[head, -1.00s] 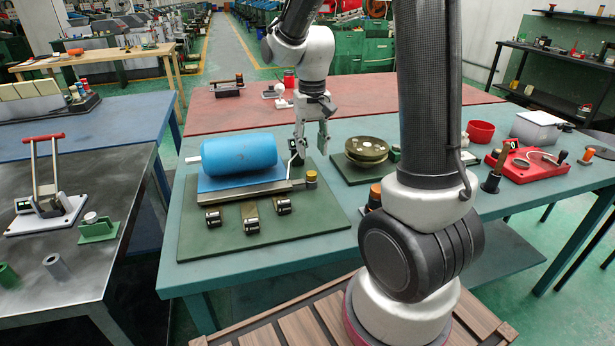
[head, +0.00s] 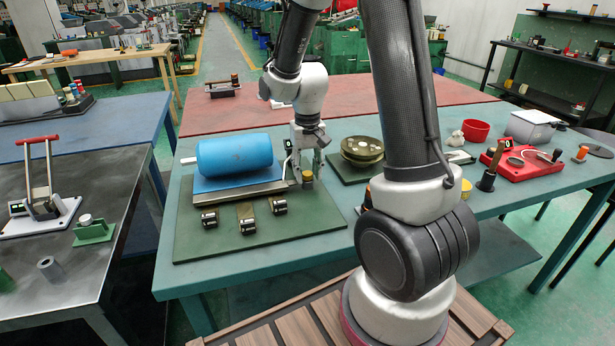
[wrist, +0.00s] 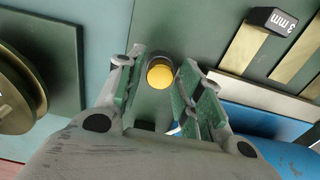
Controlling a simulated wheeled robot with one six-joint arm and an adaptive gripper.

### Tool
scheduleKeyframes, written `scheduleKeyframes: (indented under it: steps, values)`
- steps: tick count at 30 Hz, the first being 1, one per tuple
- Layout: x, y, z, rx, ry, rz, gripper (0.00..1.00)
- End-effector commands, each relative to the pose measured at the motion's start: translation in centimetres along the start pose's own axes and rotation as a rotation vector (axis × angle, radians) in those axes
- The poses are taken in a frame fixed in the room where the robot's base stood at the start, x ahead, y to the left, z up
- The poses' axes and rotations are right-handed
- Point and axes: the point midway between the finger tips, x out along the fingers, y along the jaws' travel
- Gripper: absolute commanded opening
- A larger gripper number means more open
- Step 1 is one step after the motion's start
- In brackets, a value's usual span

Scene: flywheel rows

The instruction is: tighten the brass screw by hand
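The brass screw (head: 308,177) has a yellow, round knurled-looking head and stands at the right end of the metal bar on the green board (head: 240,238). In the wrist view its yellow top (wrist: 160,76) shows between the fingertips. My gripper (head: 307,170) points down over the screw from behind. In the wrist view my gripper (wrist: 165,85) is open, with green-padded fingers on either side of the screw head. A gap shows at the right finger; I cannot tell whether the left finger touches.
A blue cylinder (head: 234,156) lies left of the gripper on the same board. A brass flywheel (head: 362,150) stands close on the right.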

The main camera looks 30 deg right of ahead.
Motion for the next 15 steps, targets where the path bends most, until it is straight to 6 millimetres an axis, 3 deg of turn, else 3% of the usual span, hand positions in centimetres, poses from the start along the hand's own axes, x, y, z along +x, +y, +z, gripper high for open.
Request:
scheduleKeyframes:
  steps: [1,4,10,15]
  values:
    - [-0.01,0.0,0.0,0.0,0.0,0.0,0.23]
    - [-0.02,0.0,-0.01,0.0,0.0,0.0,0.05]
    - [-0.03,0.0,-0.01,0.046,0.0,0.0,0.03]
    - [-0.01,0.0,-0.02,0.296,0.0,0.0,0.03]
